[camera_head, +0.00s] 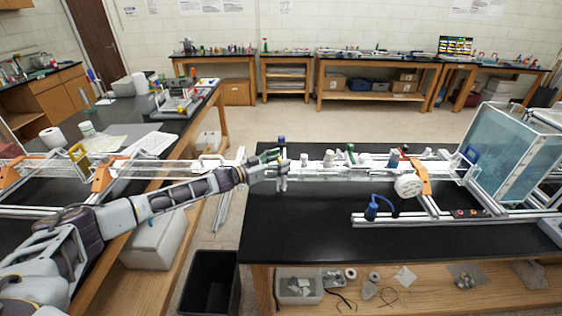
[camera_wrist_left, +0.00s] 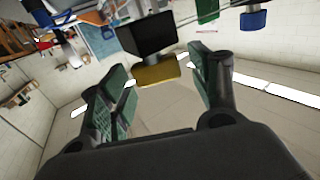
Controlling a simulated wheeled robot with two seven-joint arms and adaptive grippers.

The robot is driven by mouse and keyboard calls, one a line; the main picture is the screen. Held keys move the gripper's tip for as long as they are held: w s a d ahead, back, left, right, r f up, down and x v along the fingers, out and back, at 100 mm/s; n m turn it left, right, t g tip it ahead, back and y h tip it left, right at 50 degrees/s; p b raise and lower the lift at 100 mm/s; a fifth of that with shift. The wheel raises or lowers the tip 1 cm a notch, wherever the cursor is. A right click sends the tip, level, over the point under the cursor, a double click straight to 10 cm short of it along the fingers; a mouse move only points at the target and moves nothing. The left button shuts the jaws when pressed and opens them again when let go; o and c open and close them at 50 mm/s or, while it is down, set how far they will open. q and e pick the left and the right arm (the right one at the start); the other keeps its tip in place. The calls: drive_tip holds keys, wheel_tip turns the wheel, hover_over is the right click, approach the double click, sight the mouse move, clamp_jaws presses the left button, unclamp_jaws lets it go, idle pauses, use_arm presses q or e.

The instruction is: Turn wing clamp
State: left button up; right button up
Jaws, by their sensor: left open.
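My left gripper (camera_head: 279,166) is at the left end of the pale rail (camera_head: 325,172) over the black table. It is open in the left wrist view (camera_wrist_left: 160,82), with green pads on both fingers. A black block with a yellow lower part (camera_wrist_left: 155,71) shows between the fingers. The fingers stand on either side of it; I cannot see contact. A blue-topped fitting (camera_head: 282,139) stands at the gripper in the head view. Several coloured fittings sit along the rail, and I cannot tell for sure which is the wing clamp. My right gripper is out of view.
A clear water tank (camera_head: 505,150) stands at the right end of the frame. A white round part (camera_head: 408,185) and a blue fitting (camera_head: 372,209) are in front of the rail. The black table top (camera_head: 295,235) is clear at the front left. A black bin (camera_head: 209,282) stands on the floor.

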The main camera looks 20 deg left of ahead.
use_arm(q)
drive_tip(key=v, duration=1.1)
drive_tip(key=shift+a, duration=0.1)
idle(0.6)
